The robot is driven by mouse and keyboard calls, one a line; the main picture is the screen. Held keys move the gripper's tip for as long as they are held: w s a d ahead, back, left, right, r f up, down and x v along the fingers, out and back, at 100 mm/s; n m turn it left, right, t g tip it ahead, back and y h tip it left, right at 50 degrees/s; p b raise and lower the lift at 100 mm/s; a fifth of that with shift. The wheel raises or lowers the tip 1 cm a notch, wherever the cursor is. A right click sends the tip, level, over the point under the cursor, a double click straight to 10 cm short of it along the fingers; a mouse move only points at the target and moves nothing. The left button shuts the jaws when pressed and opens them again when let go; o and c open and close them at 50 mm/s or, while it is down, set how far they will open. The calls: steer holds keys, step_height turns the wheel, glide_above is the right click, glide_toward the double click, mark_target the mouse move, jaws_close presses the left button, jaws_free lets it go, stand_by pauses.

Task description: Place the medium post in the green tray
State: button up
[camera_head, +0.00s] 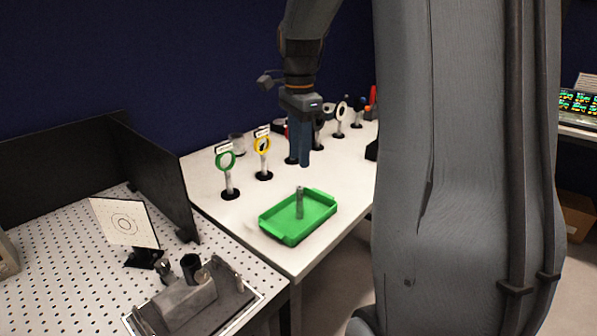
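The green tray (273,232) sits near the front edge of the white table. A short grey metal post (299,203) stands upright inside it; I cannot tell from its size alone whether it is the medium one. My gripper (299,164) points downward above and behind the tray, with its two blue-grey fingers close together. It is apart from the post in the tray. I see nothing between the fingers, but the gap between them is too small to judge.
A perforated board (60,260) with a target card (124,222) and a metal fixture (190,298) lies front left.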

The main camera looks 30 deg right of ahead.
steer(key=s+a+f+n, duration=0.4)
steer(key=s+a+n, duration=0.1)
steer(key=n, duration=0.1)
steer(key=s+a+f+n, duration=0.5)
steer(key=n, duration=0.1)
steer(key=s+a+f+n+t, duration=0.1)
steer(key=s+a+f+n, duration=0.3)
steer(key=s+a+n, duration=0.1)
steer(key=shift+f+n, duration=0.35)
steer(key=shift+n, duration=0.25)
steer(key=shift+s+f, duration=0.1)
